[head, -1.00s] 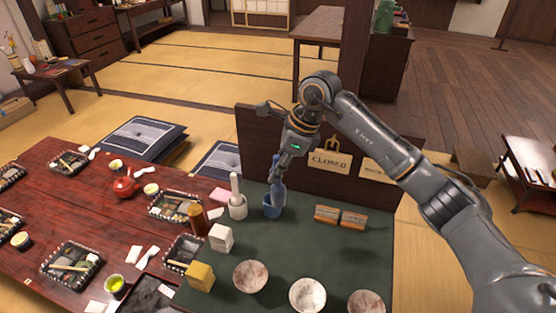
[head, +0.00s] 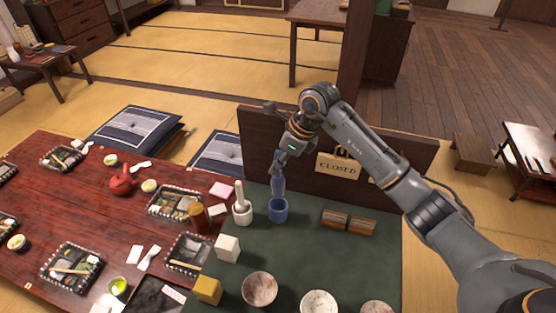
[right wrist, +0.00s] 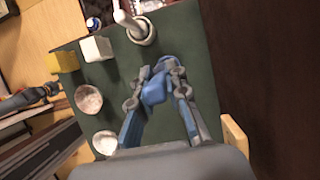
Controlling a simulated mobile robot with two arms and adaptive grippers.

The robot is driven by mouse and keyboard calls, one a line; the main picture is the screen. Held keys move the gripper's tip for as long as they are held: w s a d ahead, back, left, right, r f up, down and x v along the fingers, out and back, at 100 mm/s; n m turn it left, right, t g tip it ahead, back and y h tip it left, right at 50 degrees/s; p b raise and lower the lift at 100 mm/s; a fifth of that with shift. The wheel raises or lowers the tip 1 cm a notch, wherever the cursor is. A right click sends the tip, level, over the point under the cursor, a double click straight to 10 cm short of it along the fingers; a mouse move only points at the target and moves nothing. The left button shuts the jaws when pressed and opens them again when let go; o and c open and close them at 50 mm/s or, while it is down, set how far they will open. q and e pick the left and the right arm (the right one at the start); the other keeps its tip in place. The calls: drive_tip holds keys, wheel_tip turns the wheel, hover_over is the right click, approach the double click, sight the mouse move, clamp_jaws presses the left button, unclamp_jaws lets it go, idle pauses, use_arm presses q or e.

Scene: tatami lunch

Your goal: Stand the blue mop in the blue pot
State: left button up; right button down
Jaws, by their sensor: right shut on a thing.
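My right gripper (head: 278,164) is shut on the blue mop (head: 278,186), which hangs about upright below it. The blue pot (head: 278,212) stands on the green-topped counter, straight below the mop in the head view. The mop's lower end shows close to the pot's far rim; I cannot tell whether it is inside the rim or just above it. My left gripper does not show in the head view.
A white pot (head: 242,213) with a white stick in it stands close left of the blue pot. A dark panel (head: 400,160) rises behind. The counter's middle (head: 310,255) is bare.

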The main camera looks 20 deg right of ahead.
sight(278, 184)
drive_tip(key=shift+f+b, duration=0.35)
drive_tip(key=shift+f, duration=0.85)
wheel_tip(278, 184, down, 3)
drive_tip(key=b, duration=0.3)
drive_tip(key=shift+f, duration=0.15)
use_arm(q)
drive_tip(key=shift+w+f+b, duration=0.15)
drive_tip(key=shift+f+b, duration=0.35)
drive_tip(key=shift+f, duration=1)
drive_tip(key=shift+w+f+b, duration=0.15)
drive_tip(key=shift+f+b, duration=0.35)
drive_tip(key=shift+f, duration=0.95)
use_arm(e)
drive_tip(key=shift+f, duration=1.3)
drive_tip(key=c, duration=1.2)
unclamp_jaws()
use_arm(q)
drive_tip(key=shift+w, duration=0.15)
use_arm(e)
drive_tip(key=shift+r, duration=0.1)
drive_tip(key=v, duration=1.2)
